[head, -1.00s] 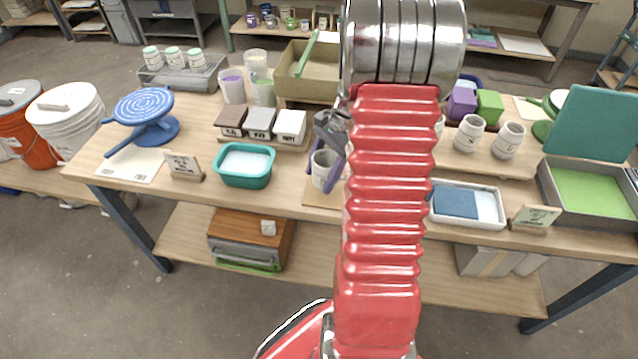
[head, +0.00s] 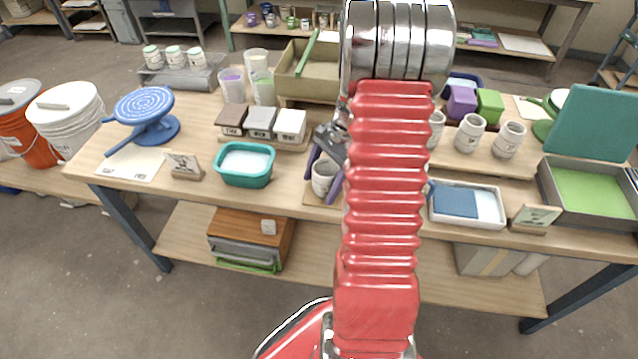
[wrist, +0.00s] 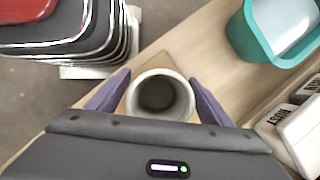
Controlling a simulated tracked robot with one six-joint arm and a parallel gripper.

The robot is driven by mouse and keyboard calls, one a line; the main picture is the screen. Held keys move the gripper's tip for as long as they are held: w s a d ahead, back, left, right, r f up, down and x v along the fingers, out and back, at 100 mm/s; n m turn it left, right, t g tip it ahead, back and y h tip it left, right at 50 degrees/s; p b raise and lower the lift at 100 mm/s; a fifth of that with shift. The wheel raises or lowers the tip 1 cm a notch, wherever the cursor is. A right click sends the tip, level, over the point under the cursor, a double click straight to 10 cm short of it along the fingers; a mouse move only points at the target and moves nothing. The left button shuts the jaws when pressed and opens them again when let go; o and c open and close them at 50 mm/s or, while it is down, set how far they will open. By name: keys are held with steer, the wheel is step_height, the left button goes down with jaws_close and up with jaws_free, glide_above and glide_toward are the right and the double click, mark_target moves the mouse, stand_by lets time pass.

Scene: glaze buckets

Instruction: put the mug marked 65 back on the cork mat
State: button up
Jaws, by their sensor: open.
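A pale grey mug (head: 322,180) stands upright near the front edge of the table, on a thin tan mat that looks like cork (head: 312,201). No number on it can be read. My gripper (head: 325,178) is open around the mug, with one purple finger on each side. In the wrist view the mug (wrist: 160,97) shows from above, empty inside, between the two fingers of my gripper (wrist: 160,95). The gap to each finger looks small; I cannot tell whether either touches. The mat (wrist: 178,53) shows partly beyond the mug. My arm hides the table to the right.
A teal tub (head: 245,180) and several labelled blocks (head: 260,122) stand left of the mug. Similar mugs (head: 469,134) stand on a board at right, one partly behind my arm. A white tray with blue cloth (head: 467,204) lies right of my arm.

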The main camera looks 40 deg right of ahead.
steer(key=shift+r, duration=0.1)
steer(key=v, duration=1.2)
stand_by(0.6)
steer(key=shift+a+r, duration=0.1)
steer(key=shift+a, duration=0.05)
steer(key=a+r+n+t+h, duration=0.1)
steer(key=a+r+n+h, duration=0.1)
steer(key=a+r+n, duration=0.45)
steer(key=a+r+n+h, duration=0.1)
steer(key=a+r+n, duration=0.15)
steer(key=a, duration=0.75)
steer(key=s+a+r+n+t, duration=0.1)
steer(key=s+a+n+t, duration=0.1)
steer(key=s+a+n, duration=0.2)
steer(key=s+a+r+n+t+h, duration=0.1)
steer(key=s+a+n, duration=0.4)
steer(key=a, duration=0.5)
steer(key=shift+s+a+r+n+t+h, duration=0.35)
steer(key=shift+n+t, duration=0.15)
steer(key=shift+n, duration=0.2)
